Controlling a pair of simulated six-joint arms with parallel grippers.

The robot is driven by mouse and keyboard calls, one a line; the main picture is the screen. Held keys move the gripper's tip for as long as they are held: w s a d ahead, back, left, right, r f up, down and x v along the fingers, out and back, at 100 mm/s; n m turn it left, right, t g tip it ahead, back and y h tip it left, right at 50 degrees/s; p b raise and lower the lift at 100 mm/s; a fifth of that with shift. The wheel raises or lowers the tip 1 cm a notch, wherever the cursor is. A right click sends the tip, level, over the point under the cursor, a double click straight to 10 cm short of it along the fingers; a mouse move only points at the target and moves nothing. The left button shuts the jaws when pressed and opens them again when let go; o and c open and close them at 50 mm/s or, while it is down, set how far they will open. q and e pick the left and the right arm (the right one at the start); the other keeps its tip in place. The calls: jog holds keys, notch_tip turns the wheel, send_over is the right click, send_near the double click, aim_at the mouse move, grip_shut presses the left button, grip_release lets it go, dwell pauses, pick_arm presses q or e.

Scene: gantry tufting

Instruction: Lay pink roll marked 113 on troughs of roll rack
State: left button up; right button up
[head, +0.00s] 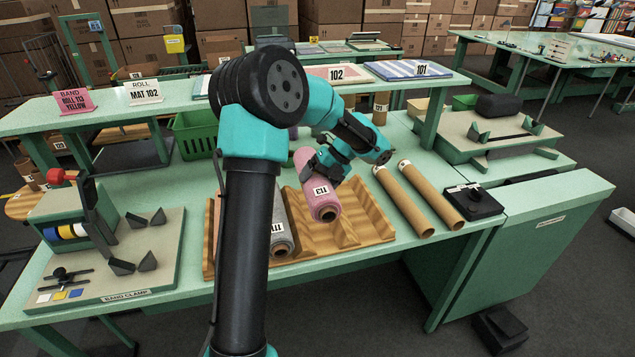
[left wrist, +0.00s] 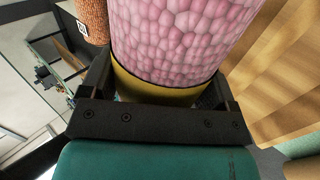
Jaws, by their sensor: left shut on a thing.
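The pink roll (head: 318,188) with an upside-down 113 label is over the middle of the wooden roll rack (head: 372,222), right of a grey roll marked 111 (head: 282,222) lying in a trough. I cannot tell whether the pink roll touches the rack. My left gripper (head: 326,163) is shut on the pink roll. In the left wrist view the bumpy pink roll (left wrist: 168,40) sits between the jaws, with a yellow band (left wrist: 155,88) at its near side. My arm hides the rack's left part. My right gripper is not in view.
Two bare cardboard tubes (head: 418,197) lie right of the rack, near a black block (head: 474,202). A band clamp board (head: 130,255) stands at the left. A raised shelf (head: 180,112) with signs and a green crate (head: 195,135) are behind. Troughs right of the pink roll are empty.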

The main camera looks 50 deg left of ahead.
pick_arm(q)
jog(key=shift+s, duration=0.15)
jog(key=shift+f, duration=0.15)
jog(key=shift+f, duration=4.5)
jog(key=o, duration=1)
jog(key=shift+d, duration=0.1)
